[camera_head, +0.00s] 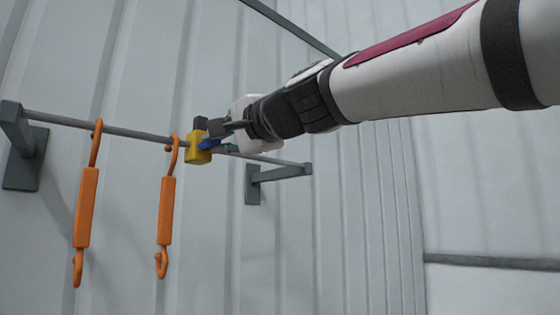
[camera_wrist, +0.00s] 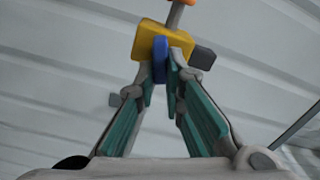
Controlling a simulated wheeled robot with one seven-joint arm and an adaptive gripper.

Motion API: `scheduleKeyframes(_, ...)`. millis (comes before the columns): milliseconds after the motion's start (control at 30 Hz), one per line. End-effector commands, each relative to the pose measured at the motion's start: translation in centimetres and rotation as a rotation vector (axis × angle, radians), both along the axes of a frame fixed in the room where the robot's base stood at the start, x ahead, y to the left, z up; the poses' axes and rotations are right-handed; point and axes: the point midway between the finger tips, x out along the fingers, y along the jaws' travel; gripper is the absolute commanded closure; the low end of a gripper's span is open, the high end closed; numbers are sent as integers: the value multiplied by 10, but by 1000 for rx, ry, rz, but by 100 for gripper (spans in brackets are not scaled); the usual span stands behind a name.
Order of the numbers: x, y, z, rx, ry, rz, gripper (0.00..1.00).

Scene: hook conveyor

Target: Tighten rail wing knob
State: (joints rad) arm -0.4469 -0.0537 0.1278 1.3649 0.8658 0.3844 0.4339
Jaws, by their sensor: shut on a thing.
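The blue wing knob (camera_wrist: 161,60) sits on the front of a yellow clamp block (camera_wrist: 146,38). In the head view the yellow block (camera_head: 196,148) is on the grey rail (camera_head: 130,132), just right of an orange hook, and the blue knob (camera_head: 208,144) shows at its right side. My gripper (camera_wrist: 162,78) has its fingertips closed on both sides of the blue knob. In the head view my gripper (camera_head: 218,140) reaches the knob from the right. The fingers partly hide the knob there.
Two orange hooks, a left one (camera_head: 87,205) and a right one (camera_head: 166,210), hang from the rail. Grey brackets hold the rail at the left (camera_head: 24,150) and right (camera_head: 275,178). A corrugated pale wall (camera_head: 350,210) stands behind. Space below my arm looks clear.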

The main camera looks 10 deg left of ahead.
Motion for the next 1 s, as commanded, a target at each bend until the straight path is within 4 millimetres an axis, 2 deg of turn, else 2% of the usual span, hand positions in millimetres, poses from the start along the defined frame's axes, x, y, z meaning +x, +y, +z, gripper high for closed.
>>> scheduleKeyframes(600,0,0,-8,347,411,-1,100)
scheduleKeyframes(1000,0,0,-12,454,538,-1,100)
